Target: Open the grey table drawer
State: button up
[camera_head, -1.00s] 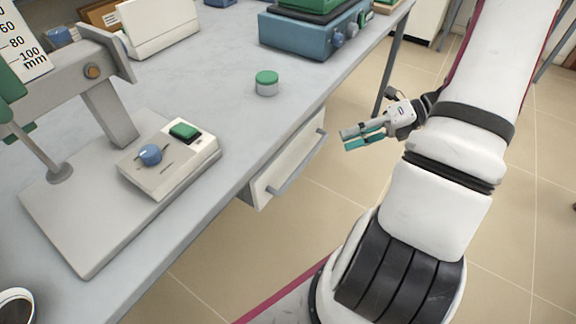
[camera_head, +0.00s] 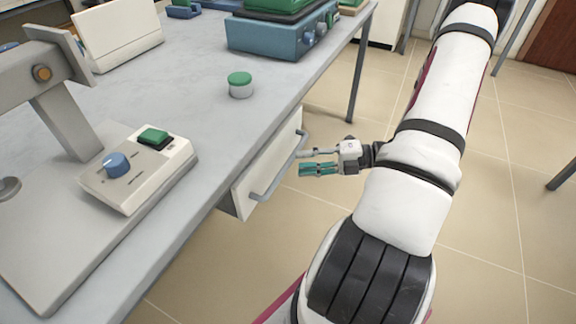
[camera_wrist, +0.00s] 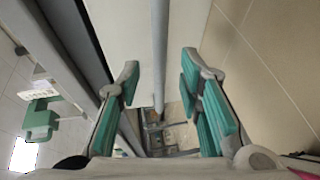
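The grey table (camera_head: 185,225) has a drawer (camera_head: 250,185) with a pale front under its long edge. A grey bar handle (camera_head: 272,180) runs along the drawer front. The drawer looks shut. My gripper (camera_head: 302,161) is open and empty, just to the right of the handle near its far end. In the wrist view, the handle (camera_wrist: 160,45) runs between the spread teal-padded fingers of my gripper (camera_wrist: 160,72), with the drawer front (camera_wrist: 120,30) behind it. I see no finger touching the handle.
A table leg (camera_head: 357,80) rises beyond my gripper. The tiled floor (camera_head: 480,230) right of the arm is clear.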

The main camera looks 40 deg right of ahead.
aim_at(289, 161)
jog(key=shift+b+x, duration=0.55)
jog(key=shift+x, duration=2)
grip_shut()
